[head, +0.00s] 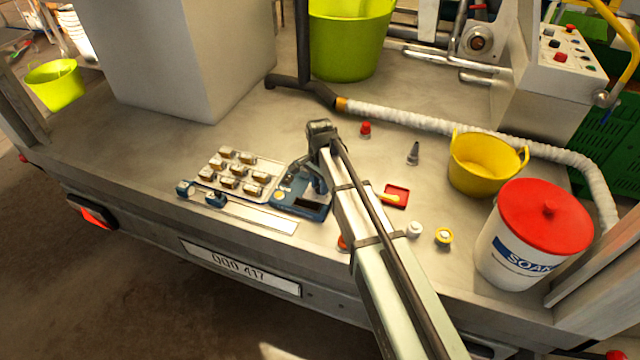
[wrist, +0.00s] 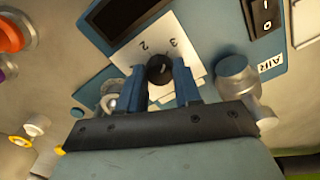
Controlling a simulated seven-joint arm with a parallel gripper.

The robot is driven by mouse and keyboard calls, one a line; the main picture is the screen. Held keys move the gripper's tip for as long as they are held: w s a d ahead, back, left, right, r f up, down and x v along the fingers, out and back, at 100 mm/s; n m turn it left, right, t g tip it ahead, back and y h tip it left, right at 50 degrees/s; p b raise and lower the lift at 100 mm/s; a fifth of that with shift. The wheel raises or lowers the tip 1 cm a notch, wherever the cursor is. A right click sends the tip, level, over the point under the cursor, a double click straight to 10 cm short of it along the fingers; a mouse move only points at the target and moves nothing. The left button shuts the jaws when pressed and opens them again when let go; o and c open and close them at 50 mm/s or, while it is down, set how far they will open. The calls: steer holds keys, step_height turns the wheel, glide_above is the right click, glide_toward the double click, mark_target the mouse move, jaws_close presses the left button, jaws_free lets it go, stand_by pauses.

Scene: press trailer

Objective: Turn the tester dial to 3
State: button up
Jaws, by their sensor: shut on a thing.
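The tester (head: 314,210) is a blue box on the trailer bed, partly hidden by my arm in the head view. In the wrist view its blue panel (wrist: 112,18) carries a dark display window and a white scale card (wrist: 190,45) with the numbers 2 and 3 readable. The dial's pointer is too small to read clearly. In the head view my gripper (head: 305,180) is over the tester.
A tray of several small blocks (head: 238,172) lies left of the tester. A red tray (head: 396,196), a grey cone (head: 413,154) and a red-capped piece (head: 366,129) lie to the right. A yellow tub (head: 485,165) and a red-lidded bucket (head: 530,240) stand further right. A black rocker switch (wrist: 262,15) is on the panel.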

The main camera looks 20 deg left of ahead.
steer(key=o, duration=1)
steer(key=shift+o, duration=0.2)
steer(key=shift+r, duration=0.1)
step_height(320, 180, up, 14)
stand_by(0.3)
